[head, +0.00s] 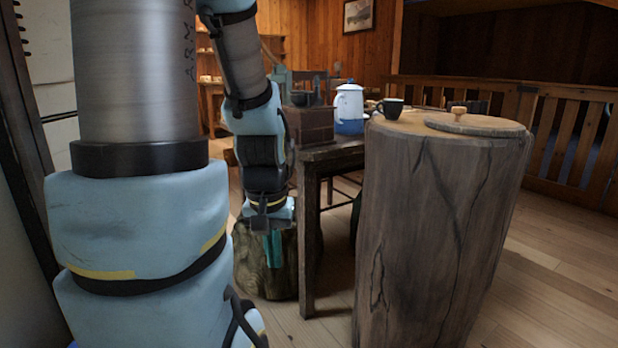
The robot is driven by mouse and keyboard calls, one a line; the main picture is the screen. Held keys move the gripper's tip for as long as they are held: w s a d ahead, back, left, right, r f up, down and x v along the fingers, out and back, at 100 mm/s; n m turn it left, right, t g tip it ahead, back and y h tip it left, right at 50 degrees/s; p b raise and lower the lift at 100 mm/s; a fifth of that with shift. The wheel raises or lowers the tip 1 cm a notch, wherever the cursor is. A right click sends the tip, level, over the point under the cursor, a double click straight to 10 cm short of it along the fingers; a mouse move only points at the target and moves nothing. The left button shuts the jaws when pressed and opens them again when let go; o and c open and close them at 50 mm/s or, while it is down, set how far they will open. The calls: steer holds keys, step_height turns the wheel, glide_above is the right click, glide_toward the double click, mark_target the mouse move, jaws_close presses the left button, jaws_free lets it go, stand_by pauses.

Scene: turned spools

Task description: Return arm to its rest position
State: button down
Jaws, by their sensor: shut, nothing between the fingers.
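My arm fills the left of the head view, in light blue covers with grey metal links. It bends over and hangs down, with my gripper (273,245) at its lower end, pointing at the floor. The gripper is shut and holds nothing. It hangs in front of a low, rough log stump (262,273), left of the dark table's leg. I cannot tell the gap between the fingers and the stump.
A tall wooden stump (437,230) stands at the right, bearing a round wooden lid (490,127) and a dark cup (391,108). Behind it, a dark table (335,153) holds a wooden box (310,125) and a white-and-blue pot (349,106). Floor (560,290) is clear at right.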

step_height(320, 180, up, 28)
steer(key=p, duration=2.6)
steer(key=shift+r, duration=0.2)
